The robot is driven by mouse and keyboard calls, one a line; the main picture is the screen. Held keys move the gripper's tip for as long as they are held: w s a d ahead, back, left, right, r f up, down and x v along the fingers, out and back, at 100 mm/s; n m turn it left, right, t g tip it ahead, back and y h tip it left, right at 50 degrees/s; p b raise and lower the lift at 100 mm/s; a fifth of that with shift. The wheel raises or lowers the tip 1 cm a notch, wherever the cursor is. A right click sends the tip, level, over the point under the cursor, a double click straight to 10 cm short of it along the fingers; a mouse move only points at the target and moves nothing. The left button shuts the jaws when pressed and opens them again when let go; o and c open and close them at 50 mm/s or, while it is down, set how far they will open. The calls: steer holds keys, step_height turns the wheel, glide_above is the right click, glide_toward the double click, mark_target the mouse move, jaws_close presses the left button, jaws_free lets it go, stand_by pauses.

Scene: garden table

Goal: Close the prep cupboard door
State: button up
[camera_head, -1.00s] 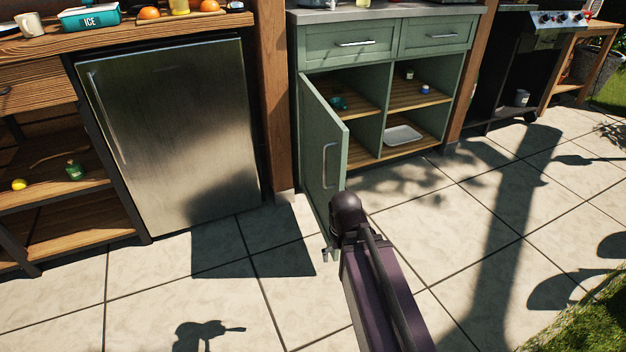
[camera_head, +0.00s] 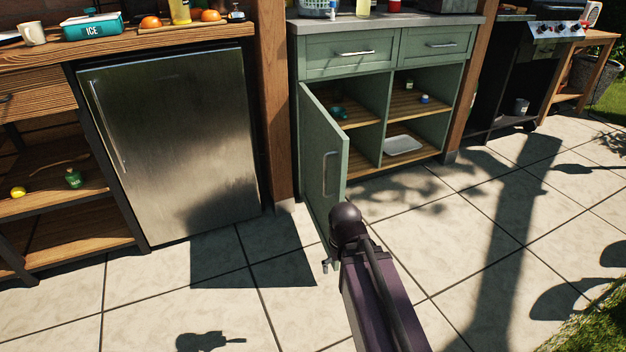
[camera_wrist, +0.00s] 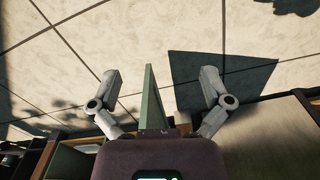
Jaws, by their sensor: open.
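The green prep cupboard (camera_head: 300,55) has its left door (camera_head: 322,160) standing open, swung out toward me, with a vertical bar handle (camera_head: 331,172) on its face. The right side of the cupboard is open with shelves showing. My gripper (camera_wrist: 160,75) is open in the wrist view, one finger on either side of the door's green edge (camera_wrist: 152,105). I cannot tell whether a finger touches the door. In the head view my arm hides most of the gripper; only a small finger part shows by the door's lower corner.
A steel fridge (camera_head: 170,145) and a wooden post (camera_head: 273,100) stand left of the cupboard. Inside are a white tray (camera_head: 403,145) and small items. A grill (camera_head: 545,35) stands right. The tiled floor (camera_head: 450,260) ahead is clear.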

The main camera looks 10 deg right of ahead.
steer(key=shift+w+r+p, duration=0.2)
steer(key=shift+r+p, duration=0.1)
steer(key=c, duration=0.7)
steer(key=shift+w+a+r+n+h+p, duration=0.1)
steer(key=shift+w+r+n+h+p, duration=0.2)
steer(key=shift+w+r+n+p, duration=0.45)
jaws_close()
steer(key=w+a+r+n+h+p, duration=0.2)
steer(key=w+r+n+p, duration=0.4)
steer(key=r, duration=0.4)
steer(key=w+a+r+n+h+p, duration=0.3)
steer(key=w+r+n+p, duration=0.3)
steer(key=w+r+p, duration=0.2)
steer(key=w+a+r+n+t+h+p, duration=0.1)
steer(key=w+a+r+n+h+p, duration=0.2)
steer(key=w+r+n+p, duration=0.3)
step_height(320, 180, up, 7)
steer(key=w+a+p, duration=0.1)
steer(key=p, duration=0.4)
steer(key=shift+w, duration=0.2)
steer(key=shift+a+f, duration=0.1)
steer(key=shift+f, duration=0.05)
